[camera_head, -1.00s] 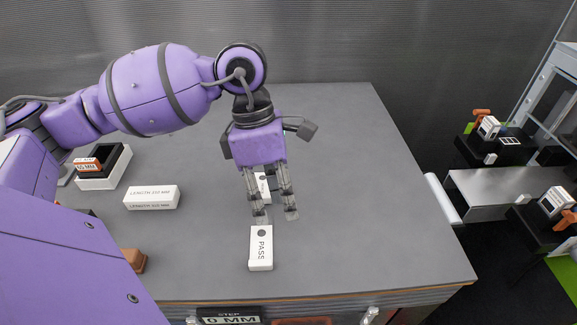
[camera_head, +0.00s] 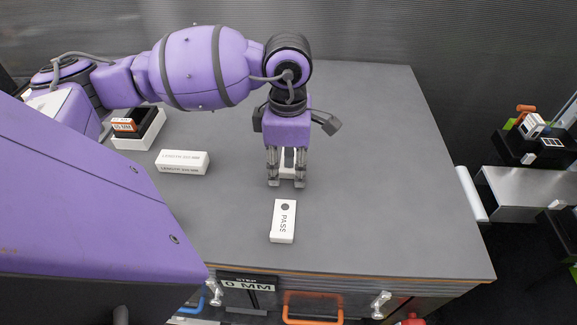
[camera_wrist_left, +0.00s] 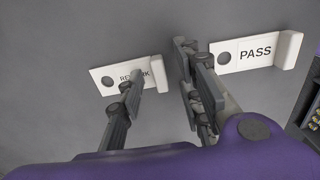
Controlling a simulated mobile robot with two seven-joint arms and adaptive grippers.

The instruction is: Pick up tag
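A white tag reading PASS (camera_head: 283,222), with a dark round dot, lies on the grey table. It also shows in the left wrist view (camera_wrist_left: 252,53). A second white tag (camera_head: 289,160) lies behind it, mostly hidden by my left gripper (camera_head: 286,183). In the left wrist view this second tag (camera_wrist_left: 106,77) has partly covered lettering that looks like REWORK. My left gripper (camera_wrist_left: 158,60) is open and points down, its fingers apart around the right part of the second tag's picture. I cannot tell whether they touch it. My right gripper is not in view.
A white block marked LENGTH (camera_head: 182,162) and a black-and-white box with an orange label (camera_head: 139,130) stand left on the table (camera_head: 380,170). The table's right side is clear.

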